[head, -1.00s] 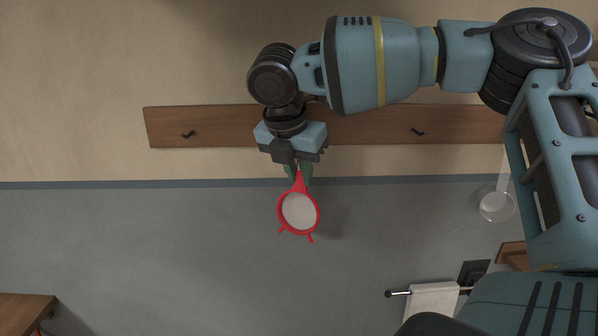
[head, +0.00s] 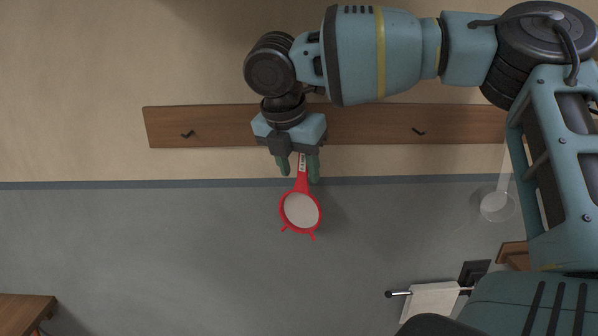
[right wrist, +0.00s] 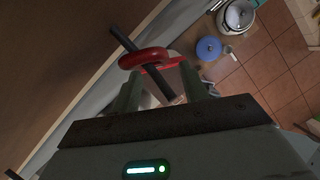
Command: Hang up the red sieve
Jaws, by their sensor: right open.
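The red sieve (head: 300,211) hangs handle-up in front of the wall, its round mesh bowl lowest. A white label shows on its handle in the head view. In the right wrist view the red handle end (right wrist: 143,59) is a ring that appears to be around a dark hook (right wrist: 160,76) on the wooden rail (head: 225,127). My right gripper (head: 299,172) is open, with one finger on each side of the handle and gaps showing. It hides that hook in the head view. My left gripper is not in view.
Two other dark hooks, left (head: 188,134) and right (head: 418,131), are bare. A clear ladle-like utensil (head: 496,205) hangs at the right. A white towel (head: 430,300) hangs on a bar at lower right. The wrist view shows a blue round object (right wrist: 208,48) and a white pot (right wrist: 237,16).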

